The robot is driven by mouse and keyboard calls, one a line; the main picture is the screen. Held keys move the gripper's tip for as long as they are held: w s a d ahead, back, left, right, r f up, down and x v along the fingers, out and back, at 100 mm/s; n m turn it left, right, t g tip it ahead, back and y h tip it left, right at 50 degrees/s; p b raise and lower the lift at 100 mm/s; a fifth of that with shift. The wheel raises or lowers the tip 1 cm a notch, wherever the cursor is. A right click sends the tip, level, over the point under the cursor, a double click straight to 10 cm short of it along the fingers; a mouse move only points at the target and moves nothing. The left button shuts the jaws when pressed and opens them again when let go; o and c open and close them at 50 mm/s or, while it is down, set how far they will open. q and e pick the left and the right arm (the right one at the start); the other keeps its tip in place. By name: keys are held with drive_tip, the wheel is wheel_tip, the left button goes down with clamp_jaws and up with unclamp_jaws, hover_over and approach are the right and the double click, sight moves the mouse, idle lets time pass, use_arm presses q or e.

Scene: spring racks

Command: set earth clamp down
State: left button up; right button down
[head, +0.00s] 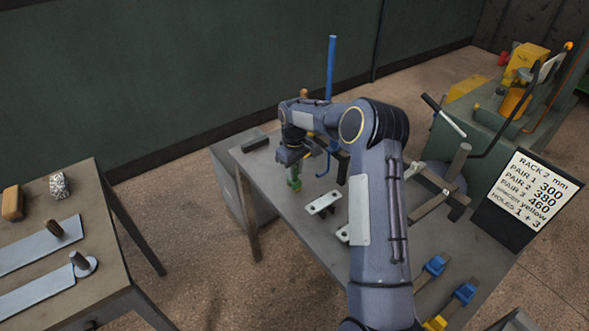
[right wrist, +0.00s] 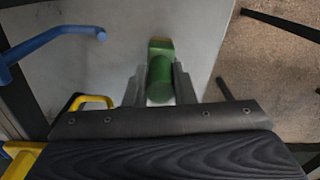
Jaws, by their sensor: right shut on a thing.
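The earth clamp, which I take to be the green piece (head: 295,183), is at the left part of the grey steel table (head: 275,205). In the right wrist view the green clamp (right wrist: 160,76) lies between the two fingers, its brownish far end pointing away from the palm. My right gripper (head: 292,165) is shut on it, over the table. Whether its lower end touches the tabletop I cannot tell. The gripper hides its upper part in the head view. My left gripper is not in view.
A blue upright rod (head: 331,75) stands behind my right arm. White plates with holes (head: 323,203), a dark block (head: 255,144) and blue-handled clamps (head: 434,267) lie on the table. A sign (head: 534,198) stands at right. Another bench (head: 110,245) is at left.

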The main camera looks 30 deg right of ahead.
drive_tip(key=shift+f, duration=0.2)
drive_tip(key=shift+f, duration=0.1)
drive_tip(key=shift+f, duration=0.15)
drive_tip(key=c, duration=1.2)
unclamp_jaws()
